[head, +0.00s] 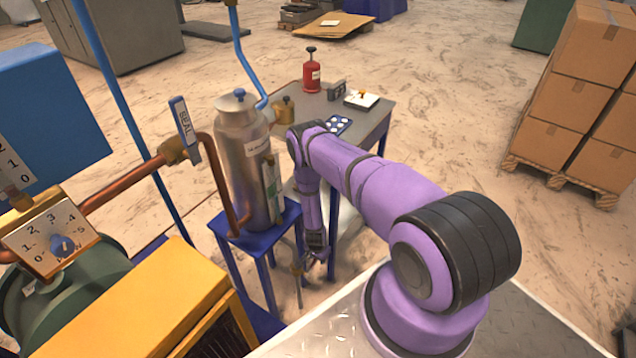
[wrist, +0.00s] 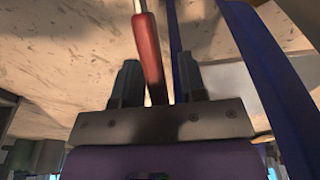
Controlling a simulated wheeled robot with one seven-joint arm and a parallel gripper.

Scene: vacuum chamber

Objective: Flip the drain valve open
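A small brass-coloured fitting (head: 297,268) with a thin pipe hangs low beside the blue stand, right by my gripper (head: 318,257); it looks like the drain valve, but is too small to make out clearly. In the wrist view a red lever (wrist: 149,52) with a pale metal end runs down the picture between the two dark fingers of my gripper (wrist: 157,82). The fingers are apart, with a gap showing on both sides of the lever. I cannot tell how deep the lever lies between them. The lever is not distinguishable in the head view.
A steel tank (head: 243,165) stands on the blue stand (head: 262,238), its legs close to my gripper. A blue-handled valve marked SEAL (head: 184,122) sits on the copper pipe at left. A table (head: 312,104) with a red bottle (head: 312,74) is behind. Boxes (head: 578,105) stand at right.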

